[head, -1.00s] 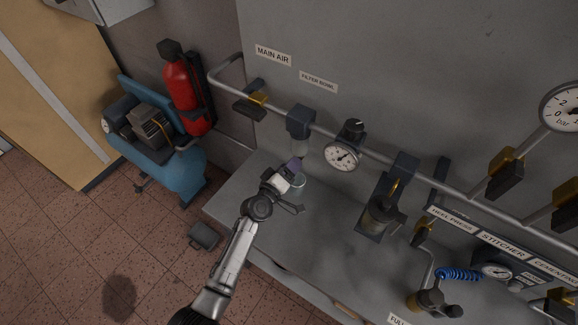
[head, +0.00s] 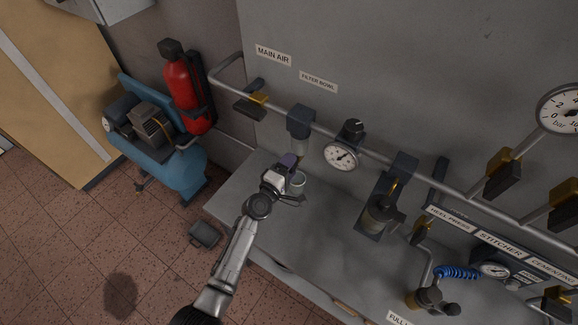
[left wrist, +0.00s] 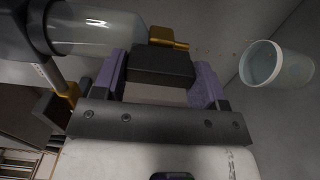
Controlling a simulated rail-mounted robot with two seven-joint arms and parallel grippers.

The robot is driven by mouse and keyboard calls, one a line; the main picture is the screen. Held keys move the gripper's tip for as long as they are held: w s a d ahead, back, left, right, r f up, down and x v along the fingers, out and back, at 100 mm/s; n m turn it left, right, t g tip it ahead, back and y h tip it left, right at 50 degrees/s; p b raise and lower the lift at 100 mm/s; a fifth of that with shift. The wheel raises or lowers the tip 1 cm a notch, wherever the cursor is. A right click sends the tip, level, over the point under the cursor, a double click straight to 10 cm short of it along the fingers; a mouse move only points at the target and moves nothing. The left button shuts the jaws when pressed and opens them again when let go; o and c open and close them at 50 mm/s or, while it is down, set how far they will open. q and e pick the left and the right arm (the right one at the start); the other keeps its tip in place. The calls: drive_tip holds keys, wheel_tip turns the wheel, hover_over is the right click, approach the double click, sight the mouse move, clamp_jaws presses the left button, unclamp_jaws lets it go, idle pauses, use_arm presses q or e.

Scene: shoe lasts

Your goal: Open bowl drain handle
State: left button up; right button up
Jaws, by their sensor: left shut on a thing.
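The clear filter bowl (head: 301,146) hangs below its dark filter head (head: 300,121) under the pipe. In the left wrist view the bowl (left wrist: 95,29) lies at the upper left, with a brass drain fitting (left wrist: 165,37) at its end. A dark drain handle (left wrist: 163,64) sits by the fitting. My left gripper (head: 290,161) is just below the bowl. In the wrist view its purple fingers (left wrist: 160,82) are closed on the dark handle, one on each side. The fingers hide part of the handle in the head view. My right gripper is not in view.
A whitish cup (head: 297,184) stands on the grey bench (head: 330,225) close beside my left gripper; the cup (left wrist: 275,65) is at the right in the wrist view. A gauge (head: 341,156) is right of the bowl. The pipe (head: 270,106) runs above.

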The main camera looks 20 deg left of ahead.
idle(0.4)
use_arm(q)
drive_tip(key=o, duration=0.9)
drive_tip(key=shift+o, duration=0.2)
drive_tip(key=s+a, duration=0.2)
drive_tip(key=s, duration=1.1)
drive_tip(key=shift+s+a, duration=0.3)
